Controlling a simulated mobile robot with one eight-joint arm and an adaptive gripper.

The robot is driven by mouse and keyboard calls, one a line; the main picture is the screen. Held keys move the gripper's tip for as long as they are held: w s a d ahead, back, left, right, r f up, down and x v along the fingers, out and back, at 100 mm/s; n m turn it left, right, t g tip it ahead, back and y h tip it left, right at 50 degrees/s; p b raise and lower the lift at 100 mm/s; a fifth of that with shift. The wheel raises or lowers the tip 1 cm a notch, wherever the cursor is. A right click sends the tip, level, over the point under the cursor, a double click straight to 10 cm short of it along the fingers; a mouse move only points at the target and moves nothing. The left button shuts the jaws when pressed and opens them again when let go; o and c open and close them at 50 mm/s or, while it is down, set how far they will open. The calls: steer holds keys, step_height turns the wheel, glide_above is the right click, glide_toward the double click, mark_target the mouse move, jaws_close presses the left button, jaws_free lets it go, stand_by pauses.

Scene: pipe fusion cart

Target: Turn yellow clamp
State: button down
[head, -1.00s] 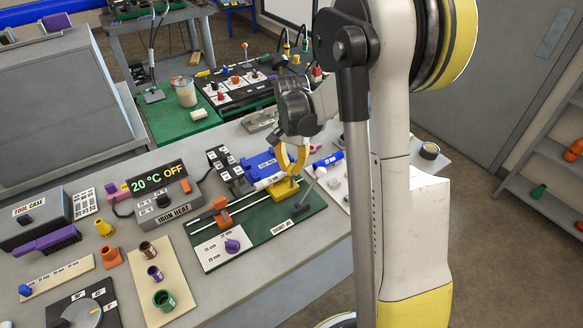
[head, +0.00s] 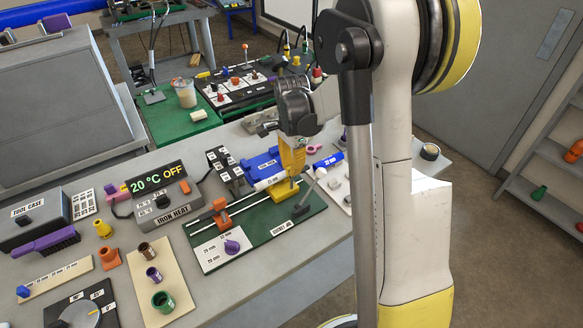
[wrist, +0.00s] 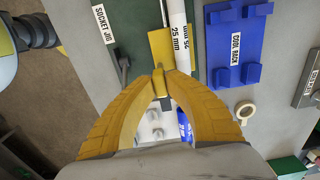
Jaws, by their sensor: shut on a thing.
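The yellow clamp (head: 284,191) sits at the far end of the green socket jig board (head: 262,238). In the wrist view the yellow clamp (wrist: 158,48) lies just beyond my fingertips, with a white pipe marked 25 mm (wrist: 183,45) beside it. My gripper (head: 293,172) has yellow fingers and points down over the clamp. In the wrist view my gripper (wrist: 159,77) has its tips drawn together at the clamp's near edge. It is shut on a part of the clamp, and the tips hide the exact contact.
The blue cool rack (head: 262,165) stands just left of my gripper. An orange clamp (head: 221,212) and a purple knob (head: 232,246) are on the jig's left part. A grey lever (head: 304,203) rises beside the yellow clamp. The iron heater (head: 165,201) is further left.

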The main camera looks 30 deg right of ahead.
stand_by(0.3)
steer(key=c, duration=1.4)
jaws_free()
step_height(320, 180, up, 12)
steer(key=shift+r, duration=0.1)
